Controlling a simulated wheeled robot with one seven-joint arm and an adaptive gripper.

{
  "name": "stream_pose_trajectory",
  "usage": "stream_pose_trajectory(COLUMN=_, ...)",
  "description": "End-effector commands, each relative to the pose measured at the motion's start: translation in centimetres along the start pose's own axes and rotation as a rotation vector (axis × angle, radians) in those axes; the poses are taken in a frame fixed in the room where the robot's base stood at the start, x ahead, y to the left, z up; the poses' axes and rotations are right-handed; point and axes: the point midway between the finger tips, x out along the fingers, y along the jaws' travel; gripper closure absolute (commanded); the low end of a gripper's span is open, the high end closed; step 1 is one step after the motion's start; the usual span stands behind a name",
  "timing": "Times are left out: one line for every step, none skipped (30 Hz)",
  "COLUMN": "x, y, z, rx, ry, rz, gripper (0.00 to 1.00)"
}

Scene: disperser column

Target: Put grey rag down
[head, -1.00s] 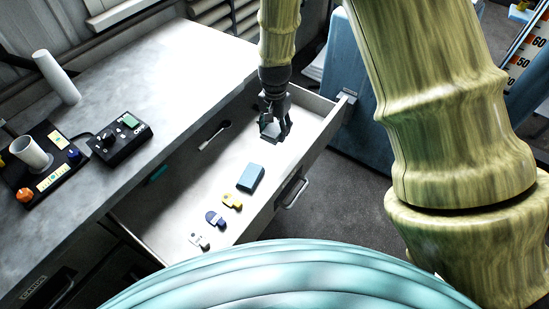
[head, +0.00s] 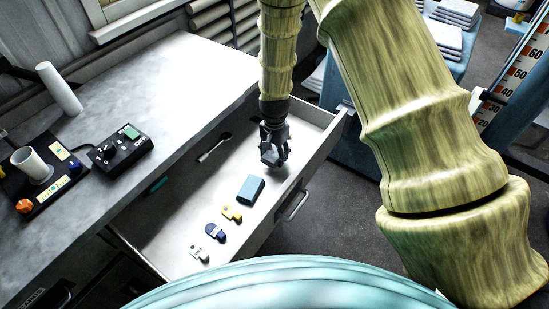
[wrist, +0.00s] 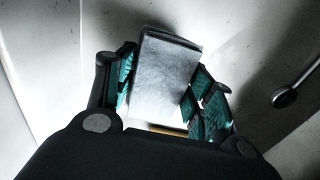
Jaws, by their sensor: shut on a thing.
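The grey rag (wrist: 165,75) is a folded, flat grey block between the teal-padded fingers of my gripper (wrist: 166,92) in the wrist view. My gripper is shut on it. In the head view my gripper (head: 273,158) points down inside the open drawer (head: 190,190), near its right end. There the rag is mostly hidden by the fingers. I cannot tell whether the rag touches the drawer floor.
In the drawer lie a blue block (head: 251,188), a yellow item (head: 232,212), a dark blue item (head: 215,232), a whitish item (head: 199,254) and a spoon-like tool (head: 214,148). A control box (head: 121,150) stands on the desk (head: 150,90).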

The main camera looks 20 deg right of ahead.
Motion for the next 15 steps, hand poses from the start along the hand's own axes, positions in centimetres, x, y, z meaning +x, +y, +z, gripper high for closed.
stream_pose_trajectory(x=0.6, y=0.1, z=0.1, rx=0.0, ry=-0.002, rz=0.002, gripper=0.73)
stream_pose_trajectory(x=0.9, y=0.1, z=0.1, rx=0.0, ry=-0.002, rz=0.002, gripper=0.73)
stream_pose_trajectory(x=1.4, y=0.1, z=0.1, rx=0.0, ry=-0.002, rz=0.002, gripper=0.73)
stream_pose_trajectory(x=1.7, y=0.1, z=0.1, rx=0.0, ry=-0.003, rz=0.003, gripper=0.73)
stream_pose_trajectory(x=2.1, y=0.1, z=0.1, rx=0.0, ry=-0.003, rz=0.003, gripper=0.73)
stream_pose_trajectory(x=2.5, y=0.1, z=0.1, rx=0.0, ry=-0.002, rz=0.002, gripper=0.73)
stream_pose_trajectory(x=2.7, y=0.1, z=0.1, rx=0.0, ry=-0.001, rz=0.001, gripper=0.73)
stream_pose_trajectory(x=2.9, y=0.1, z=0.0, rx=0.0, ry=-0.001, rz=0.001, gripper=0.73)
stream_pose_trajectory(x=3.0, y=0.1, z=0.0, rx=0.0, ry=-0.001, rz=0.001, gripper=0.73)
stream_pose_trajectory(x=3.1, y=0.0, z=0.0, rx=0.0, ry=-0.001, rz=0.001, gripper=0.73)
stream_pose_trajectory(x=3.1, y=0.0, z=0.0, rx=0.0, ry=-0.001, rz=0.001, gripper=0.73)
stream_pose_trajectory(x=3.1, y=0.0, z=0.0, rx=0.0, ry=-0.001, rz=0.001, gripper=0.73)
stream_pose_trajectory(x=3.1, y=0.0, z=0.0, rx=0.0, ry=-0.001, rz=0.001, gripper=0.73)
stream_pose_trajectory(x=3.1, y=0.0, z=0.0, rx=0.0, ry=-0.001, rz=0.001, gripper=0.73)
stream_pose_trajectory(x=3.1, y=0.0, z=0.0, rx=0.0, ry=-0.001, rz=0.001, gripper=0.73)
